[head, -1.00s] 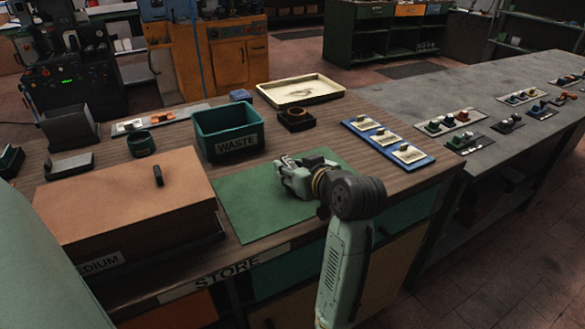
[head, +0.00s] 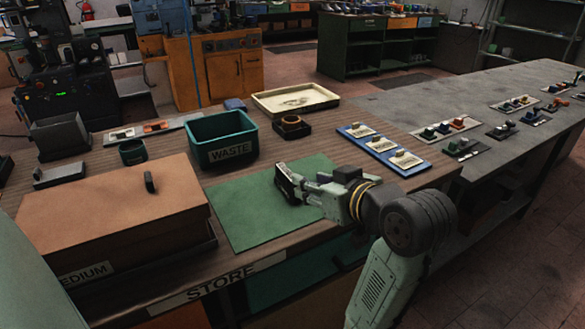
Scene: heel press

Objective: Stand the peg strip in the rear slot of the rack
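My gripper (head: 287,184) is low over the green mat (head: 250,226) on the wooden bench, its fingers pointing left. A dark piece shows at its tip; I cannot tell whether it is a finger pad or a held thing, nor whether the fingers are open. I cannot make out the peg strip or a slotted rack for certain. A blue board (head: 369,152) with three pale squares, each with a small knob, lies right of the mat. A grey strip (head: 180,123) with small white and orange pieces lies at the back left.
A green WASTE bin (head: 222,138), a cream tray (head: 296,99) and a dark block with a ring (head: 291,126) stand behind the mat. A brown lidded box (head: 112,213) fills the left front. A grey bench (head: 470,95) with several small parts stands right. The mat's front left is clear.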

